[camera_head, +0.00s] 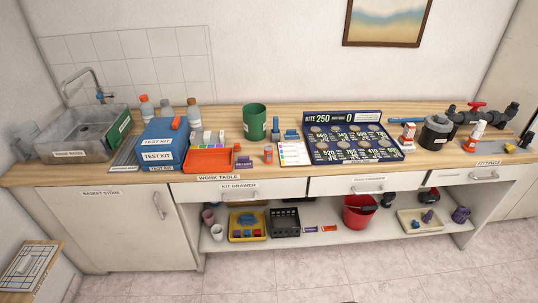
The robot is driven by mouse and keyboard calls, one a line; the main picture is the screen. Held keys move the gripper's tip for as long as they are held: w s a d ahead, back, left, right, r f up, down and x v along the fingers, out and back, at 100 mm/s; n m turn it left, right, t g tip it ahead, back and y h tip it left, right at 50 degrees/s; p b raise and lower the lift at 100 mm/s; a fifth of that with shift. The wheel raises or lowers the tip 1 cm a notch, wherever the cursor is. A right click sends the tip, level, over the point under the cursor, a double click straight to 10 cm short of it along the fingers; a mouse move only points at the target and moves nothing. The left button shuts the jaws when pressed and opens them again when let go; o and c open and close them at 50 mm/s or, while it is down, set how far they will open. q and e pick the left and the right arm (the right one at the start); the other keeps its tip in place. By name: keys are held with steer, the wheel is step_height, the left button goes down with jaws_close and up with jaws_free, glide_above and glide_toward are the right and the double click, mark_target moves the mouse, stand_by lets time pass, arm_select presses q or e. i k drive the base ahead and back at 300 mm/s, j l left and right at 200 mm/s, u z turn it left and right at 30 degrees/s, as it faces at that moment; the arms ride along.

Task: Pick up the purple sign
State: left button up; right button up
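A small dark purple piece with a pale marking (244,162) lies on the work table near its front edge, just right of the orange tray (208,160). It is the most sign-like purple thing on the counter, but its marking is too small to read. A larger dark blue-violet board (343,117) reading "250" and "0" stands behind a panel of round discs with numbers (352,143). I cannot tell for certain which of these is the purple sign. Neither of my grippers can be made out in the head view.
A blue test kit box (158,143), green cup (254,122), white colour chart (293,153) and small red-capped bottle (268,154) crowd the counter. A sink (82,135) is at left, pipe fittings (478,116) at right. The shelf below holds a red bucket (360,211) and purple parts (461,214).

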mark_target(243, 163)
steer(key=i+l, duration=0.6)
steer(key=i, duration=0.25)
steer(key=i+l+u, duration=0.15)
steer(key=i+l, duration=0.5)
steer(key=i, duration=0.2)
